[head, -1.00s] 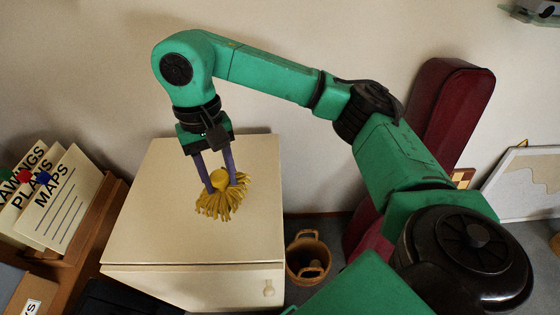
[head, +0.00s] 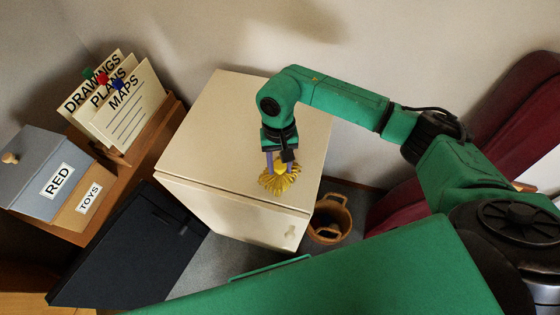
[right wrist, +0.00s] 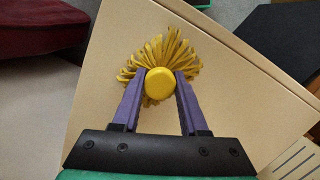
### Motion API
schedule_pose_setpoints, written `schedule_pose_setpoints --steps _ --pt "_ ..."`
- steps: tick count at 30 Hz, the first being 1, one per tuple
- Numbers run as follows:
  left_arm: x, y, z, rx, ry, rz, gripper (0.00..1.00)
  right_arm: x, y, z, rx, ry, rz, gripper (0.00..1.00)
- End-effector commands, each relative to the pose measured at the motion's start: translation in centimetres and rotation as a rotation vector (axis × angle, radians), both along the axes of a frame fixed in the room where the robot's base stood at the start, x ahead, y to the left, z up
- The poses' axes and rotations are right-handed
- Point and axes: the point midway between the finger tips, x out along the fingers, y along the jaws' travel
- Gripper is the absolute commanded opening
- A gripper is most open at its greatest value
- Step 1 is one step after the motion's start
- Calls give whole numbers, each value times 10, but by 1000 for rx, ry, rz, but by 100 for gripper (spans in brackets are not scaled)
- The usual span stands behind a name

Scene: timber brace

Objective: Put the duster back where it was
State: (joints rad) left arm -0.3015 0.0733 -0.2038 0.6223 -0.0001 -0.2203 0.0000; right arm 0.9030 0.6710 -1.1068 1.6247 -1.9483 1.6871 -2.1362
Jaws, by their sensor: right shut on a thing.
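The duster (head: 279,181) is a yellow mop-like head of strands with a round yellow knob on top. My right gripper (head: 280,163) is shut on it, over the top of the cream cabinet (head: 215,135). In the right wrist view the two purple fingers (right wrist: 159,92) hold the duster's yellow knob (right wrist: 160,84) from both sides, and the strands (right wrist: 168,48) fan out below it. I cannot tell whether the strands touch the cabinet top. My left gripper is out of view.
A wooden shelf left of the cabinet holds a grey box marked RED (head: 45,172), a TOYS label (head: 88,199) and upright cards (head: 130,110). A dark panel (head: 125,250) stands before it. A basket (head: 328,218) is right of the cabinet. The cabinet top is otherwise clear.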

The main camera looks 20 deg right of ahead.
Motion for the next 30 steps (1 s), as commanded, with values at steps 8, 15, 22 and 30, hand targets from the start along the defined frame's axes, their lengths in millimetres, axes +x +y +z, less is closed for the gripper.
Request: schedule_pose_setpoints --steps 8,15,22,30 --pt "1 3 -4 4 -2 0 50 0 0 -3 0 -1 0 0" --pt "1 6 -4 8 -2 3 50 0 0 -3 0 0 0 73" --pt "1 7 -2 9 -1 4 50 0 0 -1 0 0 0 73" --pt "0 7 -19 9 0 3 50 9 -1 43 1 -8 1 73"
